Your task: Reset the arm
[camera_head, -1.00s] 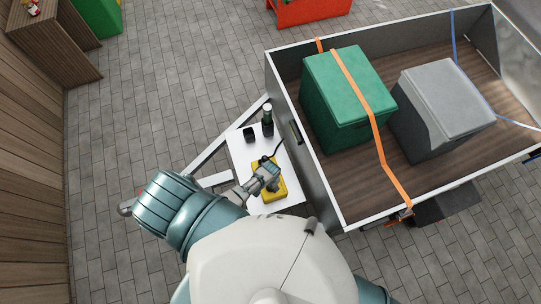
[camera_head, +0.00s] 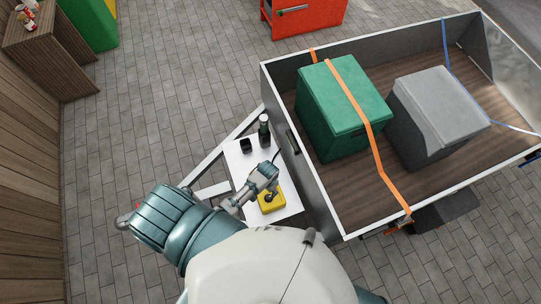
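My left arm comes in from the lower left, and its gripper (camera_head: 268,190) is over a yellow block-like object (camera_head: 272,203) on a white board (camera_head: 237,157). The fingers are small and dark from above, so I cannot tell whether they are open or shut, or whether they touch the yellow object. My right gripper is not in view; only a bit of my own body shows at the bottom right.
A dark green bottle (camera_head: 264,131) and a small black item (camera_head: 246,146) stand on the board. The trailer (camera_head: 318,200) beside it holds a green box (camera_head: 343,110) and a grey box (camera_head: 437,115), with an orange strap (camera_head: 381,165). A wooden cabinet (camera_head: 52,50) stands at the upper left.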

